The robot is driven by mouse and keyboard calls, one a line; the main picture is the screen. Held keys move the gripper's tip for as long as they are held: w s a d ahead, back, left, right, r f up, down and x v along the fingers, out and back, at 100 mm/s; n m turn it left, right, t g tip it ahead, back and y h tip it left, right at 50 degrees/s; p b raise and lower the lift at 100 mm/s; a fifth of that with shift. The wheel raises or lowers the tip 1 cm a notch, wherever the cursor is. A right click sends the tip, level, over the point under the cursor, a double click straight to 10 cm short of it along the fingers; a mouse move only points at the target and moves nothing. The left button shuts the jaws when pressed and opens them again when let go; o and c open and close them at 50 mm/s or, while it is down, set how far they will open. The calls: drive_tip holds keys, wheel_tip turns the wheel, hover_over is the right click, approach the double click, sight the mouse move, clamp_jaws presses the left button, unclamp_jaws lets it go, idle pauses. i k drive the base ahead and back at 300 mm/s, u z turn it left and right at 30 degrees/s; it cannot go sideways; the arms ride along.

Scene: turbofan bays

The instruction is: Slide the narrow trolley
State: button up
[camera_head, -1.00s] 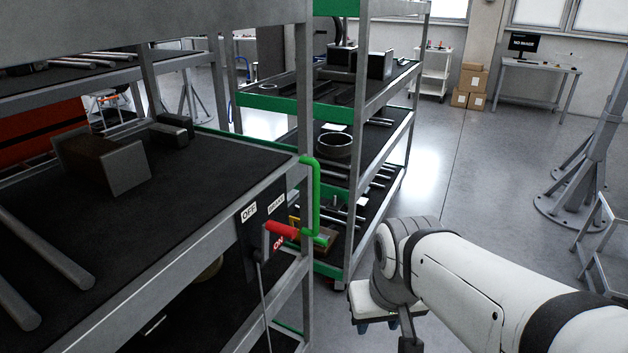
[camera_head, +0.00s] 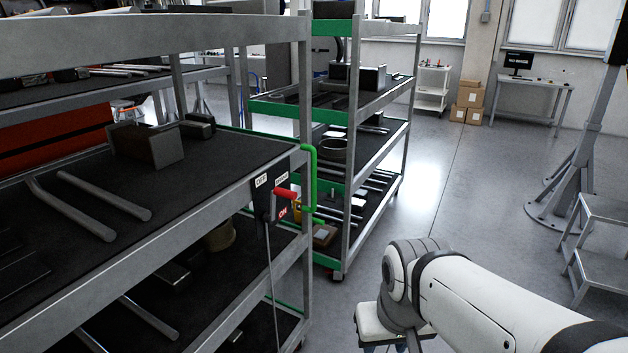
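A shelved metal trolley (camera_head: 190,218) with a grey frame and black mats fills the left of the head view. At its near right corner is a green tubular handle (camera_head: 314,180) and a black plate with a red lever (camera_head: 284,194) and OFF and ON labels. Behind it stands another shelved trolley (camera_head: 352,110) with green edges. I cannot tell for sure which one is the narrow trolley. My gripper (camera_head: 385,346) points down at the bottom edge, to the right of both trolleys and apart from them. Its fingers are mostly cut off.
Open floor (camera_head: 470,190) lies to the right of the trolleys. A grey stand (camera_head: 580,150) and a step stool (camera_head: 595,240) are at the right. Stacked boxes (camera_head: 467,100), a white cart (camera_head: 432,88) and a desk with a monitor (camera_head: 520,62) are at the back.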

sight(145, 241)
drive_tip(key=u, duration=0.15)
drive_tip(key=i, duration=0.9)
drive_tip(key=z, duration=0.05)
